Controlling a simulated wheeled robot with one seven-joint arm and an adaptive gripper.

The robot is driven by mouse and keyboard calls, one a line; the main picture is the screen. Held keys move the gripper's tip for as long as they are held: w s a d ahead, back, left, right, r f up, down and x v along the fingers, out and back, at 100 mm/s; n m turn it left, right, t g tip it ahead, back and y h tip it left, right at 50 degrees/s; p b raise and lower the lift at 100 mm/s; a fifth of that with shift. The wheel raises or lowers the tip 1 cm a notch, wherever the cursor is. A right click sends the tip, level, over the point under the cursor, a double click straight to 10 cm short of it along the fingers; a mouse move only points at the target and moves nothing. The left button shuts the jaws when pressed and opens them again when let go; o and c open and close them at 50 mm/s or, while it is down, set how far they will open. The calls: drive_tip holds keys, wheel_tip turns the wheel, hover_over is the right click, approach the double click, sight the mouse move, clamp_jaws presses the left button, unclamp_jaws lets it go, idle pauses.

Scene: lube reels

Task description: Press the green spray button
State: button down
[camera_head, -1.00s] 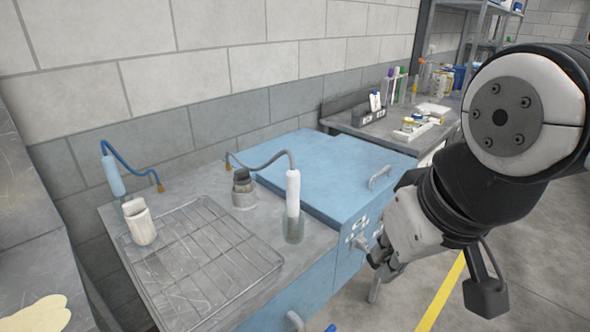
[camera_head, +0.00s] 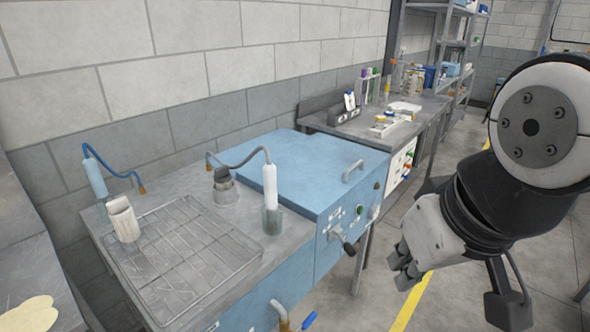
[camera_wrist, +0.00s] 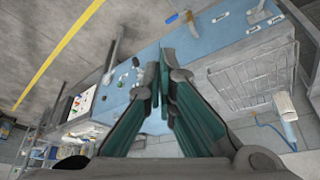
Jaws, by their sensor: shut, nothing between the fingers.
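A small green button (camera_head: 360,209) is on the front panel of the blue washing cabinet (camera_head: 335,225), among other small controls and labels. Its marking is too small to read. My gripper (camera_head: 403,275) is shut and empty, to the right of the panel and lower in the head view, apart from it. In the wrist view my gripper's fingers (camera_wrist: 163,65) are close together, pointing up across the blue cabinet (camera_wrist: 195,45). Small controls show left of the fingertips there, but I cannot surely tell which is the green button.
A black lever handle (camera_head: 347,246) sticks out of the panel's lower part. A grey bench (camera_head: 395,125) with bottles stands beyond. Floor right of the cabinet is clear.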

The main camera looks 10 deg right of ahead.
sight(360, 210)
drive_tip(key=w+d+f+m+t+h+b, duration=0.1)
drive_tip(key=w+d+f+m+b, duration=0.3)
drive_tip(key=w, duration=0.7)
drive_tip(key=w+d+f+t+h+b, duration=0.1)
drive_tip(key=w+d+f+t+b, duration=0.15)
drive_tip(key=w+d+f, duration=0.55)
drive_tip(key=w+d+f+m+h+b, duration=0.1)
drive_tip(key=w+d+f+m+b, duration=0.2)
drive_tip(key=w, duration=1)
drive_tip(key=w+d+f+m+t+b, duration=0.3)
drive_tip(key=w+d+f, duration=0.3)
drive_tip(key=f, duration=0.5)
drive_tip(key=w+d+f+m+t+y+b, duration=0.1)
drive_tip(key=w+d+f+t+b, duration=0.3)
drive_tip(key=d+f, duration=0.6)
drive_tip(key=shift+w+f+m+b, duration=0.4)
drive_tip(key=shift+w+m+b, duration=0.5)
drive_tip(key=shift+w+b, duration=0.3)
drive_tip(key=w+a+b, duration=0.3)
drive_tip(key=w+a, duration=0.2)
drive_tip(key=w, duration=0.2)
drive_tip(key=shift+a, duration=0.25)
